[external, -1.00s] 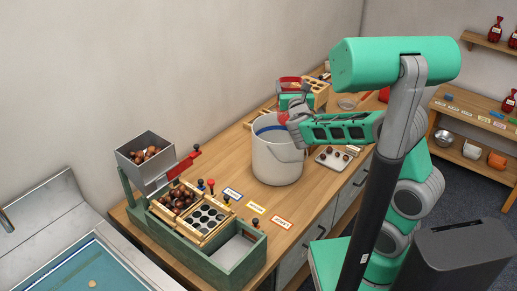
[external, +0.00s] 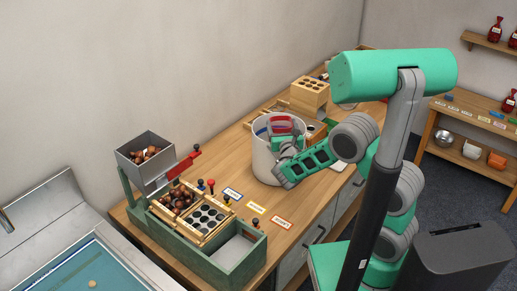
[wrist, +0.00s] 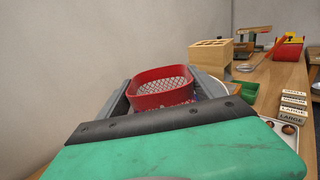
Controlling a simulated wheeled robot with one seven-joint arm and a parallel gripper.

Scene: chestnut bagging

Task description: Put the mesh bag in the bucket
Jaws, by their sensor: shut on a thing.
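The mesh bag (wrist: 163,90) has a red rim with pale mesh inside it. In the wrist view it sits between the fingers of my gripper (wrist: 165,98), which is shut on it. In the external view the red bag (external: 281,123) is at the mouth of the white bucket (external: 264,162), inside the outline of its rim. My gripper (external: 287,136) is at the bucket's right side of the opening. The lower part of the bag is hidden, so I cannot tell how deep it hangs or whether it touches the bucket.
A wooden block with holes (external: 310,91) stands behind the bucket. A green sorting station (external: 240,262) with chestnuts and a grey hopper (external: 146,158) stands at the left. Small label cards (external: 256,207) lie on the bench in front of the bucket.

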